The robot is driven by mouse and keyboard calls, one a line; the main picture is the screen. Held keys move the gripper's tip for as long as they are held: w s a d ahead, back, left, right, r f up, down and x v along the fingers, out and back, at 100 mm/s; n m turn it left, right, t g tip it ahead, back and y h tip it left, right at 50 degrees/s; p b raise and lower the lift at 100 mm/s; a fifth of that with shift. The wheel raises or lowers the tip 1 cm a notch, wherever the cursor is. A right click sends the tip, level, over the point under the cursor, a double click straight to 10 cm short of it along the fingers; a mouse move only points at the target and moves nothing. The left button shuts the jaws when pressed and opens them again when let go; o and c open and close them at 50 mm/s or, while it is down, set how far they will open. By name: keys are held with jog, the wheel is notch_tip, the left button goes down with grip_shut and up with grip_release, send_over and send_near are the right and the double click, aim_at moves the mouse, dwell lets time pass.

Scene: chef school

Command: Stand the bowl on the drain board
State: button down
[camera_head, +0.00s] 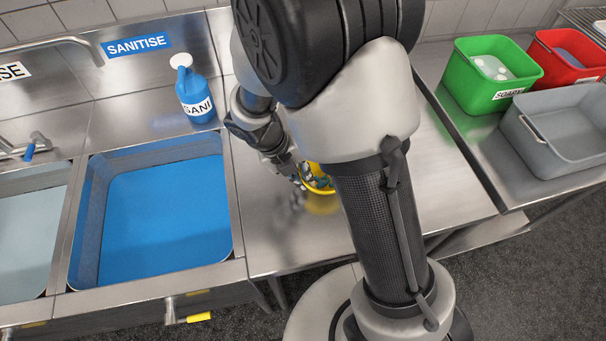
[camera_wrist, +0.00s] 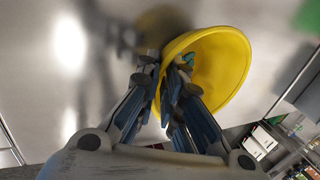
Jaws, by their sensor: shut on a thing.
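The yellow bowl (camera_wrist: 236,62) is in my gripper (camera_wrist: 170,62), its wall between the two fingers near the rim. In the wrist view the bowl is tilted on its side, with its open face toward the lower right. In the head view the bowl (camera_head: 322,190) shows only in part, behind my arm and over the steel drain board (camera_head: 275,250) right of the blue sink. A faint yellow reflection lies below it on the steel. I cannot tell whether the bowl touches the board.
The blue sanitise sink (camera_head: 165,215) is left of the drain board, with a blue bottle (camera_head: 197,100) behind it. A green tub (camera_head: 490,75), a red tub (camera_head: 565,55) and a grey tub (camera_head: 560,130) stand on the right-hand counter. The board's front left is clear.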

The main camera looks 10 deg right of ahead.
jog(key=shift+f, duration=0.15)
jog(key=c, duration=1.7)
grip_release()
jog(key=p+v, duration=0.5)
jog(key=v, duration=0.7)
jog(key=s+d+r+m+t+y, duration=0.1)
jog(key=s+r+m, duration=0.4)
jog(key=m, duration=0.7)
jog(key=s+d+r+m+t+y, duration=0.2)
jog(key=s+d+r+m, duration=0.2)
jog(key=m, duration=0.8)
jog(key=s+d+r+m+t+y, duration=0.1)
jog(key=s+d+r+m, duration=0.2)
jog(key=s+r+m, duration=0.4)
jog(key=shift+s+d+r+m+t, duration=0.1)
jog(key=shift+s+r+m+t, duration=0.1)
jog(key=shift+m, duration=1.05)
jog(key=shift+s+r+m+t, duration=0.1)
jog(key=shift+s+r+m, duration=0.15)
jog(key=shift+m, duration=1)
